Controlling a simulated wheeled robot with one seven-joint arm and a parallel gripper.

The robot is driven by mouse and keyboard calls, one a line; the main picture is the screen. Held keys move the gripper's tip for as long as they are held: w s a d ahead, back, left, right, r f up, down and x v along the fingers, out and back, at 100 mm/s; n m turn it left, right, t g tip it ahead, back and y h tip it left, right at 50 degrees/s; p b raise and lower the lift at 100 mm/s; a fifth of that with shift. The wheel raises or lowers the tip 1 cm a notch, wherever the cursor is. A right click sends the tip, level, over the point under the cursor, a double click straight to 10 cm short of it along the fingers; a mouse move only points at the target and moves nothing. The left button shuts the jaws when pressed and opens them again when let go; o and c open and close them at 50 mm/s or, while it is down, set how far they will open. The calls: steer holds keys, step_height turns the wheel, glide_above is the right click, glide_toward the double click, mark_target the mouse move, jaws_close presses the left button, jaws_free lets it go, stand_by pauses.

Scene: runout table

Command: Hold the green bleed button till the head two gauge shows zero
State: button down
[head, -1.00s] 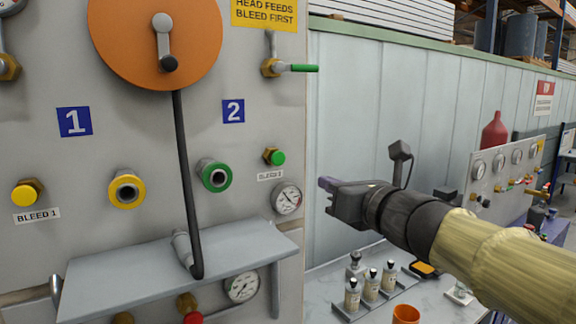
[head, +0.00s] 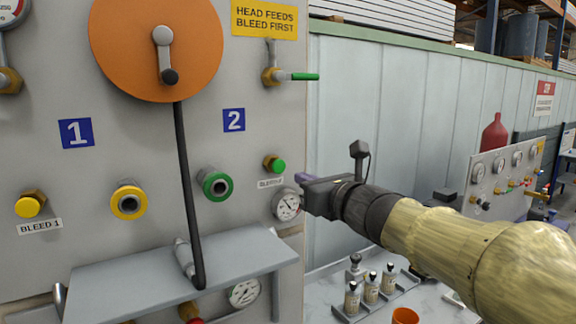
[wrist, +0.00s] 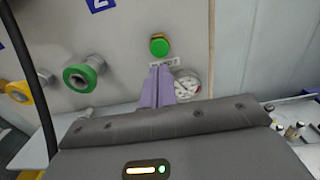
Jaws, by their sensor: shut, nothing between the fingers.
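The green bleed button (head: 275,165) sits on the grey panel below the blue "2" plate, with a small label (head: 270,183) under it. It also shows in the wrist view (wrist: 158,46), just beyond my fingertips. The head two gauge (head: 287,205) is a small white dial below the button; its needle reading is too small to tell. In the wrist view the gauge (wrist: 187,85) is partly behind my fingers. My gripper (head: 301,180) is shut and empty, its purple fingers pointing at the panel right of and slightly below the button. It appears apart from the button.
A green-ringed port (head: 216,184) is left of the button. A green-handled valve (head: 290,76) is above. A grey shelf (head: 180,280) juts out below, with another gauge (head: 244,292) under it. Several bottles (head: 370,290) stand on the bench at lower right.

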mark_target(280, 168)
steer(key=p+x, duration=0.3)
steer(key=x, duration=0.3)
steer(key=shift+w+a+r, duration=0.1)
steer(key=shift+a+r, duration=0.05)
steer(key=shift+r, duration=0.05)
steer(key=shift+w+a+f, duration=0.15)
steer(key=shift+w+a, duration=0.05)
steer(key=shift+w, duration=0.1)
